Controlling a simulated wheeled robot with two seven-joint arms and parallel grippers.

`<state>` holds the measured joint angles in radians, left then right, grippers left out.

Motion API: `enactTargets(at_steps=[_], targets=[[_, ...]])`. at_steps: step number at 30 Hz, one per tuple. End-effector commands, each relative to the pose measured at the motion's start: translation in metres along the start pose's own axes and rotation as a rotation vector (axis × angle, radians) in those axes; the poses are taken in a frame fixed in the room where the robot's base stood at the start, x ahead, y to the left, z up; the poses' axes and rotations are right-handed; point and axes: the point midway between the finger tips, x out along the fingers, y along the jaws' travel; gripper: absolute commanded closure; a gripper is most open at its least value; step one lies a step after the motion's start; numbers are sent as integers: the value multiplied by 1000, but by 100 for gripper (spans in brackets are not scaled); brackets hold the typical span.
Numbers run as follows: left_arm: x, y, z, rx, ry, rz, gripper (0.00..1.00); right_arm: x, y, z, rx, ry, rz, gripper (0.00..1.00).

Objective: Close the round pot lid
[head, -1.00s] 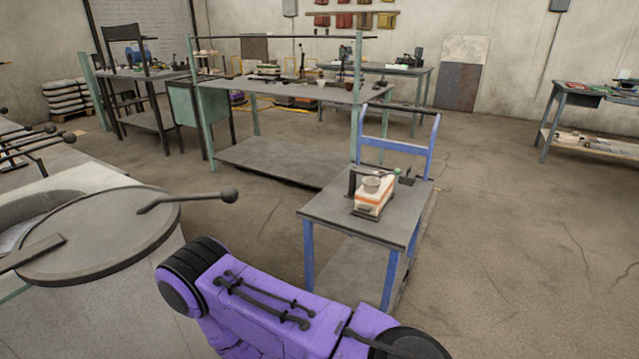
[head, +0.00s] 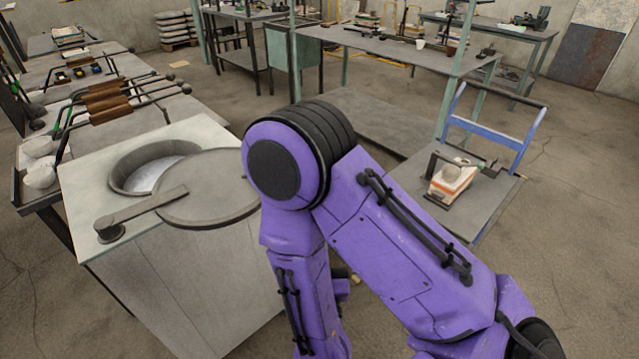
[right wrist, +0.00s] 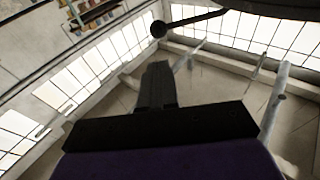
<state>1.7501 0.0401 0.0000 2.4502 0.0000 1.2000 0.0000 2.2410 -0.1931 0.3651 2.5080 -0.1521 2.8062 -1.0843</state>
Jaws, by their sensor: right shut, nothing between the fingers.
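The round grey pot lid (head: 212,192) is swung aside on its pivot arm (head: 145,208), to the right of the round opening (head: 150,172) in the pale furnace block. It overlaps only the opening's near right edge, so most of the opening is uncovered. In the head view my right arm hides the lid's right edge and handle. In the right wrist view my right gripper (right wrist: 157,72) is shut and empty. A dark ball-ended handle (right wrist: 185,22) and the dark lid edge (right wrist: 275,8) show above and beyond it, apart from the fingers. My left gripper is in neither view.
Bare floor (head: 570,200) lies further right.

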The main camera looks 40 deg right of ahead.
Motion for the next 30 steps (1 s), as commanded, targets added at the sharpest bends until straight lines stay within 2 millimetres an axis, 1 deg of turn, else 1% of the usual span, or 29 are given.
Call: enactTargets(at_steps=[3,9,10,12,14,15,16,18,21,24,30], targets=[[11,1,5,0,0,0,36,22,2,6,4,0,9,100],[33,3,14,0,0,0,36,66,2,8,8,0,9,100],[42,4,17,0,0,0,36,70,2,12,8,0,10,100],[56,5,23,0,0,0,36,81,2,12,9,0,9,100],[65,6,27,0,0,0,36,89,2,11,10,0,5,100],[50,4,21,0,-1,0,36,99,1,0,5,-4,5,100],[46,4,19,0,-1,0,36,104,1,-1,3,-4,4,100],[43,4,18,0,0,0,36,114,1,0,3,-4,4,100],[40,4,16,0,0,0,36,124,1,1,1,-4,2,100],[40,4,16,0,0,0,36,128,1,2,-1,-3,0,100],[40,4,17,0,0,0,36,128,0,2,-1,-2,-1,100]])
